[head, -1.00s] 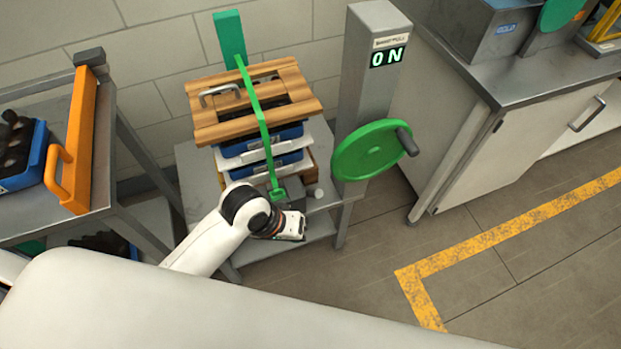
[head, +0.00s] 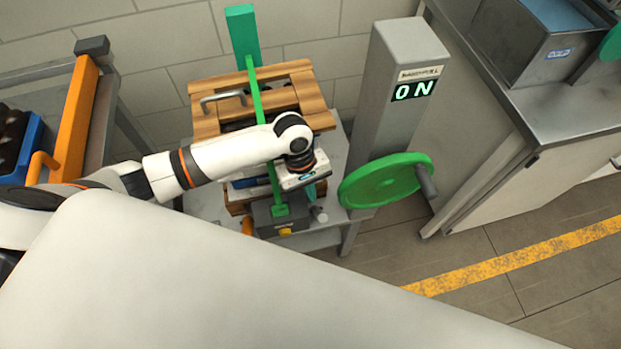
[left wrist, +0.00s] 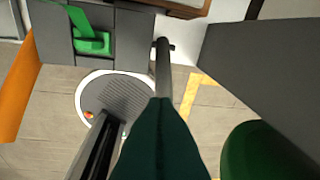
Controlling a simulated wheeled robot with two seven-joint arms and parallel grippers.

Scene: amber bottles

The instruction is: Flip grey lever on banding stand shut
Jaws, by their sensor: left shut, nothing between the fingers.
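The banding stand's grey sealing head (head: 272,222), a box with the green strap (head: 276,195) running into it, sits at the front of the stand. The short grey lever (head: 318,214) juts out at the box's right side. In the left wrist view the lever seems to be the grey rod (left wrist: 163,70) right of the box (left wrist: 130,45). My left gripper (head: 312,190) is shut and empty, pointing down just behind the lever; its dark green fingers (left wrist: 160,125) show in the wrist view. I cannot tell whether they touch the lever. My right gripper is not in view.
The strapped stack with a wooden top frame (head: 300,75) stands behind my wrist. A green handwheel (head: 380,180) on a grey post (head: 395,120) stands close on the right. An orange-barred cart (head: 78,120) is left. Floor at lower right is clear.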

